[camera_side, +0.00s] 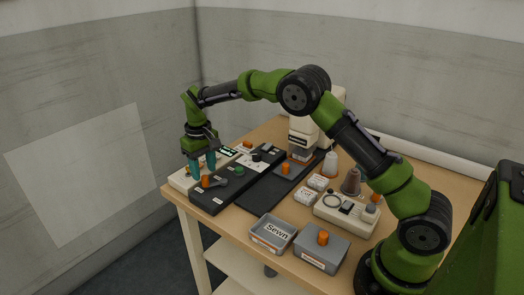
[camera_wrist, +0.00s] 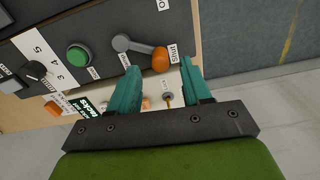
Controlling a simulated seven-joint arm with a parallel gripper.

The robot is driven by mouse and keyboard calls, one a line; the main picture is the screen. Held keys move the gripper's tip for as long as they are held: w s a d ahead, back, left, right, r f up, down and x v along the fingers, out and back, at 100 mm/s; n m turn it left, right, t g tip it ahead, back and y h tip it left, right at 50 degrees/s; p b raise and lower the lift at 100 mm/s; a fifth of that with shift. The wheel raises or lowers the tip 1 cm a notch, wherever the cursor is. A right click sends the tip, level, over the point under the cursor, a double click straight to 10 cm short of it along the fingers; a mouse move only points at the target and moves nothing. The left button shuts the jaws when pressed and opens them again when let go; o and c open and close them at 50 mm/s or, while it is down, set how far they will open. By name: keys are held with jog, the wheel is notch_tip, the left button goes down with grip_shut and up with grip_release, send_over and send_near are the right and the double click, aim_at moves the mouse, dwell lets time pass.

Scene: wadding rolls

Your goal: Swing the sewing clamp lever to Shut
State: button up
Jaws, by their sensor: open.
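The clamp lever has a grey arm (camera_wrist: 138,50) on a dark control box (camera_side: 224,191) and ends in an orange knob (camera_wrist: 160,60). It also shows in the side view, where its orange knob (camera_side: 205,181) is low at the box's left end. In the wrist view the knob lies right beside the white "Shut" label (camera_wrist: 174,52). My gripper (camera_side: 203,170) is open, pointing down, with its teal fingers over the knob. In the wrist view my gripper (camera_wrist: 160,68) has a fingertip on each side of the knob; I cannot tell whether either touches it.
A green button (camera_wrist: 78,56) and a dark rotary dial (camera_wrist: 36,70) sit beside the lever on the same box. The table edge is close by.

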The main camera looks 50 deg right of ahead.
aim_at(205, 176)
notch_tip(205, 176, up, 14)
jog(key=shift+r, duration=0.25)
jog(key=s+a+r+m+t+y, duration=0.1)
jog(key=s+t, duration=0.6)
jog(key=s, duration=2.4)
jog(key=shift+r+m+y, duration=0.5)
jog(key=shift+r+m, duration=0.05)
jog(key=shift+m, duration=0.55)
